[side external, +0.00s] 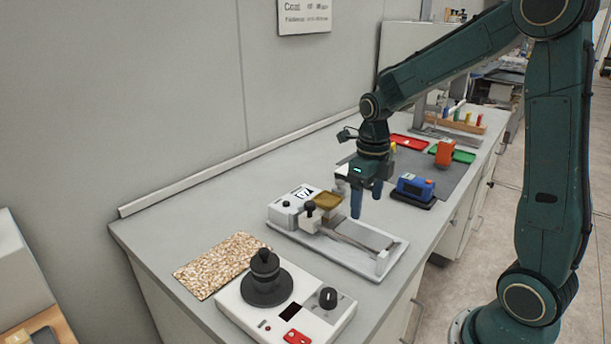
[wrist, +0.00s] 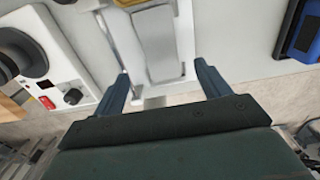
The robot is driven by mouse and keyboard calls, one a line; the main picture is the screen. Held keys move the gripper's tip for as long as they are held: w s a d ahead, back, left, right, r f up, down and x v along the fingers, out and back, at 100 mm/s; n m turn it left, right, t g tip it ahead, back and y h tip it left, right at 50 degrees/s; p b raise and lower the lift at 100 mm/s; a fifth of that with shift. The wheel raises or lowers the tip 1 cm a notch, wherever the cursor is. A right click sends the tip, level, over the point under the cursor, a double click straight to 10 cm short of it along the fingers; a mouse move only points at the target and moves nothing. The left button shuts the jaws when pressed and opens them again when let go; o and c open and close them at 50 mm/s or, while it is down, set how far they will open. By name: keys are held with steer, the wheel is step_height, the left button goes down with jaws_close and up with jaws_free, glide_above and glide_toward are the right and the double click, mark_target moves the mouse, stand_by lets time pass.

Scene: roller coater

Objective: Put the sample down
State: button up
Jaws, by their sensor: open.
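My gripper (side external: 366,206) is open above the right part of a white tray device on the bench. Its two fingers also show in the wrist view (wrist: 162,78), wide apart with nothing held between them. A long grey strip (wrist: 158,42) lies along the white tray (wrist: 100,45) beyond the fingertips, and the same strip shows in the side view (side external: 357,234). I cannot tell whether this strip is the sample. A white unit (side external: 294,206) with a dark knob and a brownish-yellow pan (side external: 328,200) sits at the tray's left end.
A white instrument (side external: 325,315) with a black round top stands at the near end, beside a speckled panel (side external: 222,263). A blue device (side external: 414,187) and an orange object (side external: 445,153) stand behind. Red (side external: 408,142) and green (side external: 464,156) trays lie farther back.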

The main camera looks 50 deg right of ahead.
steer(key=shift+r, duration=1.75)
steer(key=s+a+r+m+t, duration=0.2)
steer(key=s+a+m, duration=0.3)
steer(key=m, duration=1.3)
steer(key=s+a+r+m+t, duration=0.3)
steer(key=s+m, duration=0.7)
steer(key=m, duration=0.8)
step_height(320, 180, up, 2)
steer(key=shift+s+a+r+t, duration=0.2)
steer(key=shift+a+r+t, duration=0.1)
steer(key=shift+a, duration=0.7)
